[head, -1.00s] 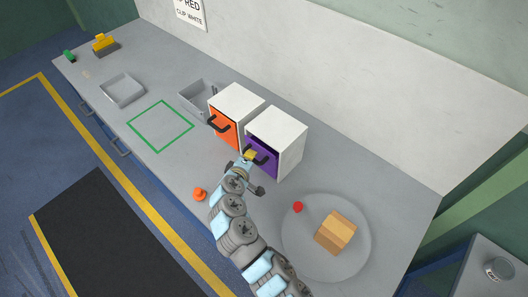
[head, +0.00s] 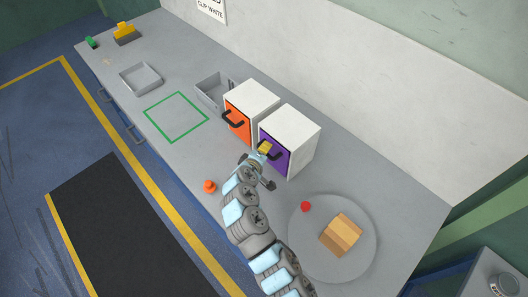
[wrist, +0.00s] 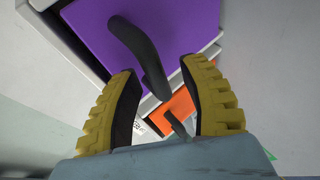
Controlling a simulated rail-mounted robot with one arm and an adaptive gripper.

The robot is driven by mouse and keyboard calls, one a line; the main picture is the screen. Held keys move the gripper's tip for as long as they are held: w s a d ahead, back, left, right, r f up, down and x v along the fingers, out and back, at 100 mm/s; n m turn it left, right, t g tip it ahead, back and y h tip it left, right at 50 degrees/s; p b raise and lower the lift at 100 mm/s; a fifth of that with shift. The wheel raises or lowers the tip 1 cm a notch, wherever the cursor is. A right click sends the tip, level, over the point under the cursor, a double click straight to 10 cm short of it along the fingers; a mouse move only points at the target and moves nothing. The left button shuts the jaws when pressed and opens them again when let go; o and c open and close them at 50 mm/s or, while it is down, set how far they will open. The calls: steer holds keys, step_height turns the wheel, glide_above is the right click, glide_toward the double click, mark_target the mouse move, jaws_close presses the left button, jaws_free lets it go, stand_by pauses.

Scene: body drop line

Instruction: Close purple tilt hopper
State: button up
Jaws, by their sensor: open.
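The purple tilt hopper (head: 280,146) is the front of the right-hand white box and looks flush or nearly flush with it. Its dark handle (head: 276,156) sticks out; the gripper partly hides the front's lower left. In the wrist view the purple front (wrist: 185,25) fills the top, and its black handle (wrist: 150,62) reaches down between my fingers. My gripper (head: 264,148) is at the purple front beside the handle. Its yellow-padded fingers (wrist: 160,95) are open on either side of the handle, not clamped on it. Whether they touch it I cannot tell.
The orange-fronted box (head: 238,120) stands just left of the purple one. An orange knob (head: 209,186) lies near the counter edge. A round grey plate (head: 310,245) holds a wooden block (head: 341,235), with a red item (head: 306,206) at its rim. Grey trays (head: 140,78) stand farther left.

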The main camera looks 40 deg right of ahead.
steer(key=v, duration=1.1)
steer(key=shift+a, duration=0.25)
steer(key=shift+r, duration=0.1)
